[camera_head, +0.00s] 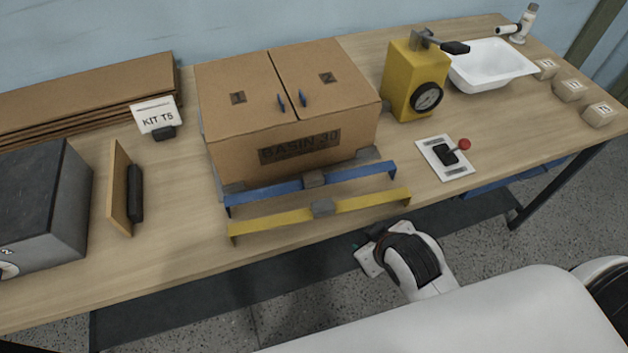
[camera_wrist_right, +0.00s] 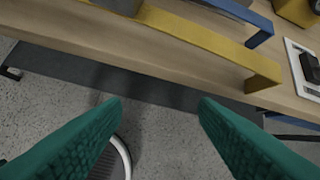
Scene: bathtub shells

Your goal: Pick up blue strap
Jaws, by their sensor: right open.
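The blue strap (camera_head: 268,191) is a long bar with a grey block at its middle and bent ends, lying on the table along the front of the cardboard box. A yellow strap (camera_head: 270,217) of the same shape lies in front of it, nearer the table edge. In the right wrist view the yellow strap (camera_wrist_right: 207,39) crosses the top, and a piece of the blue strap (camera_wrist_right: 240,13) shows behind it. My right gripper (camera_wrist_right: 160,105) is open and empty, its green fingers apart, off the front edge of the table. My left gripper is not in view.
A cardboard box (camera_head: 240,100) marked BASIN stands behind the straps. A wooden block with a dark handle (camera_head: 120,187) and grey box (camera_head: 40,205) stand left.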

